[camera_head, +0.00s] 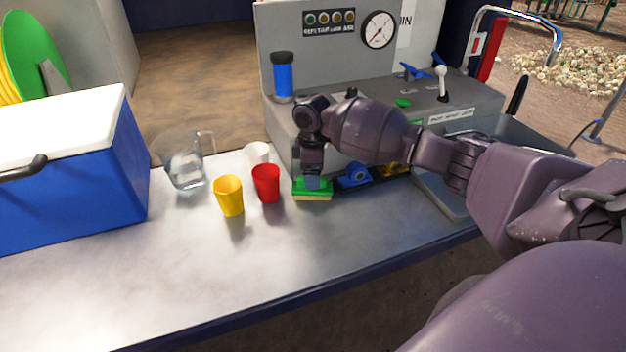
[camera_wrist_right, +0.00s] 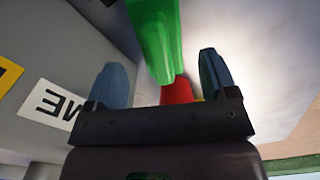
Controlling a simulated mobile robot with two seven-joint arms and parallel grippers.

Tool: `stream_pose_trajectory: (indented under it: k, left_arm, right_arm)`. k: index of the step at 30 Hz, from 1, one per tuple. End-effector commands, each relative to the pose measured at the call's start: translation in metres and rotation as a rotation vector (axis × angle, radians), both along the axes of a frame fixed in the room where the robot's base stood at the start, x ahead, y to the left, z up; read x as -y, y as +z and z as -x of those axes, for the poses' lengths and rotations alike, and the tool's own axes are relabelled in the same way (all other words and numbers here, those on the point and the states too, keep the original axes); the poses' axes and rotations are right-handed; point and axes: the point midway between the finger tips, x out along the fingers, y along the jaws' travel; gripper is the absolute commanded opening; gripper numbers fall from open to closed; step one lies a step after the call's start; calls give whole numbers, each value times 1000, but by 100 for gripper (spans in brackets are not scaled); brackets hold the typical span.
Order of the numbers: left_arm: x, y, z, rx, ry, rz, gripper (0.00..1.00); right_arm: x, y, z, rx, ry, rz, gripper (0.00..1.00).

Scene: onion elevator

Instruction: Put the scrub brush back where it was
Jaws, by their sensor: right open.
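The green scrub brush (camera_head: 313,190) with pale bristles lies on the metal counter (camera_head: 190,265), in front of the grey control console. My right gripper (camera_head: 312,179) points down just above it or around its top. In the right wrist view the green brush (camera_wrist_right: 155,38) shows beyond and between the two blue fingertips, which stand apart. My right gripper (camera_wrist_right: 163,75) is open; whether a finger touches the brush I cannot tell. My left gripper is not in view.
A red cup (camera_head: 266,184), a yellow cup (camera_head: 229,196), a white cup (camera_head: 257,154) and a clear pitcher (camera_head: 183,166) stand left of the brush. A blue cooler (camera_head: 95,180) is at far left. A blue clamp-like item (camera_head: 355,177) lies close right. The front counter is clear.

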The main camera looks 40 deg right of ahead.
Motion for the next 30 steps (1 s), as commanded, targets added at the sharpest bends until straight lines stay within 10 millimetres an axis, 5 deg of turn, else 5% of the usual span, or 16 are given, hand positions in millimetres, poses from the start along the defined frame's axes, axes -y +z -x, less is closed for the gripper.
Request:
stream_pose_trajectory:
  k: [12,30]
  left_arm:
    - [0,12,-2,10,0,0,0]
    - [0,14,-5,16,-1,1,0]
  right_arm:
    - [0,72,0,1,0,1,78]
    - [0,83,0,-1,0,-1,78]
